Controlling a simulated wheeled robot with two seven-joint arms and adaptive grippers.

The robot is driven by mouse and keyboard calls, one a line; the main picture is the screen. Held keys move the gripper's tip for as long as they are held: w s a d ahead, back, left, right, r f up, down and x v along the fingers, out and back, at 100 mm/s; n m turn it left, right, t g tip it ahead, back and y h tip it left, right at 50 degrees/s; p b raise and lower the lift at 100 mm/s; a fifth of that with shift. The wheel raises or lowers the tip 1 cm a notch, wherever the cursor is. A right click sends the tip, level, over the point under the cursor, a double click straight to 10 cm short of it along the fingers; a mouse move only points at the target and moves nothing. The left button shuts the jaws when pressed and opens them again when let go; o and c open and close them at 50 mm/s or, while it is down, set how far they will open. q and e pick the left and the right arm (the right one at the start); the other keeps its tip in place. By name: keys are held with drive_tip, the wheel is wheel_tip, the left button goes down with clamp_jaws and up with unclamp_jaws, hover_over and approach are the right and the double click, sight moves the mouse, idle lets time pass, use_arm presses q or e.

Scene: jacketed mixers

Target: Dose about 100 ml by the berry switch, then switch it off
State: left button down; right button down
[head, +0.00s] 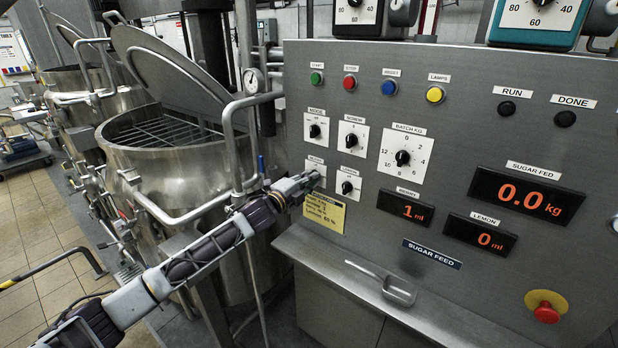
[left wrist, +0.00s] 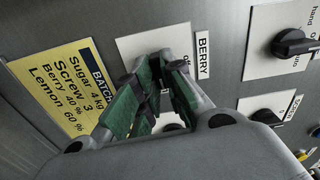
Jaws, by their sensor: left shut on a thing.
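The berry switch's white plate (left wrist: 140,46), with its BERRY label (left wrist: 203,56), is on the grey panel; in the head view the plate (head: 314,167) shows only in part above my gripper. My left gripper (head: 308,181) is at this switch, its fingers shut on the knob, which they mostly hide. In the left wrist view the green-padded fingers (left wrist: 160,88) close together over the plate. The switch position cannot be read. The berry display (head: 406,208) reads 1 ml. My right gripper is not in view.
The lemon switch (head: 347,187) is close on the right, with its display (head: 481,234) at 0. A yellow batch note (head: 324,213) is just below my gripper. A ledge with a scoop (head: 398,290) juts out under the panel. An open steel mixer (head: 175,165) stands left.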

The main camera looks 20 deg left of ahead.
use_arm(q)
drive_tip(key=shift+f+m, duration=0.1)
drive_tip(key=shift+m, duration=0.4)
drive_tip(key=c, duration=1.5)
unclamp_jaws()
drive_tip(key=shift+s, duration=0.2)
drive_tip(key=shift+v, duration=5.8)
